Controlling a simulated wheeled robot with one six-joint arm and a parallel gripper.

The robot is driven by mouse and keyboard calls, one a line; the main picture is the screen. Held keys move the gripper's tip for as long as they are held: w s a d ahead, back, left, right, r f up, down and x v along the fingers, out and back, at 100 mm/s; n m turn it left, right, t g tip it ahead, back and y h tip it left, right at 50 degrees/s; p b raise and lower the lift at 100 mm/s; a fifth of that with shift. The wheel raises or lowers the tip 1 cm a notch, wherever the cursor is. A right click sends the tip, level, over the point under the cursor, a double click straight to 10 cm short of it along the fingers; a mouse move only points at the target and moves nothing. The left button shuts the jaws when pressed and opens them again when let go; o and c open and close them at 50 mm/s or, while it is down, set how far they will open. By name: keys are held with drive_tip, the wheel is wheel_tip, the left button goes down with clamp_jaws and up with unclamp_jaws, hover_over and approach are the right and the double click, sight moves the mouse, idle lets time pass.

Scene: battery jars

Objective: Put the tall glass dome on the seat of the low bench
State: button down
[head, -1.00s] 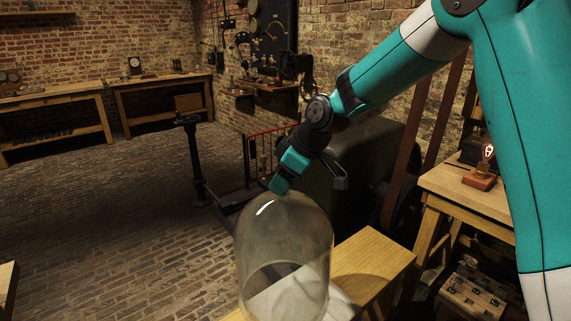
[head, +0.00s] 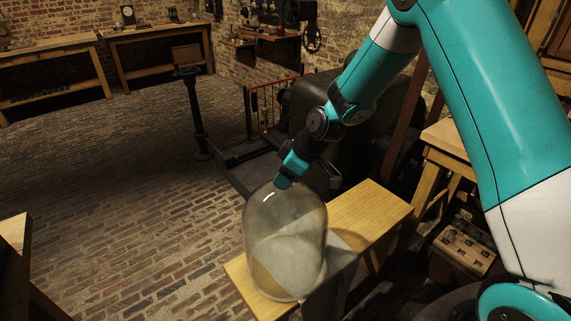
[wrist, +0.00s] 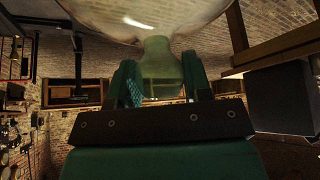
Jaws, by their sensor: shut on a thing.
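The tall glass dome (head: 286,243) is a clear bell jar, upright in the head view over the low bench (head: 368,212), a plain wooden plank seat. My gripper (head: 284,183) is at the top of the dome. In the wrist view my gripper (wrist: 160,88) is shut on the dome's glass knob (wrist: 157,62), with a finger on each side; the dome's body spreads across the top of that view. The dome's lower rim appears over the near part of the seat; I cannot tell whether it touches the wood.
A wooden table (head: 447,158) and a crate (head: 467,243) stand at right. A black post (head: 195,120) and a red railing (head: 262,109) are behind. Brick floor at left is open.

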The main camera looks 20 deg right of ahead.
drive_tip(key=shift+w+f, duration=0.1)
drive_tip(key=shift+f+b, duration=0.35)
drive_tip(key=shift+f, duration=0.05)
drive_tip(key=shift+s+f, duration=0.2)
drive_tip(key=shift+f, duration=0.25)
drive_tip(key=c, duration=0.9)
unclamp_jaws()
drive_tip(key=shift+s+f+b, duration=0.15)
drive_tip(key=shift+f+b, duration=0.05)
drive_tip(key=shift+b, duration=0.1)
drive_tip(key=o, duration=0.4)
drive_tip(key=shift+d, duration=0.15)
drive_tip(key=shift+c, duration=0.2)
drive_tip(key=shift+r, duration=0.1)
drive_tip(key=shift+w+r, duration=0.1)
drive_tip(key=shift+w, duration=0.1)
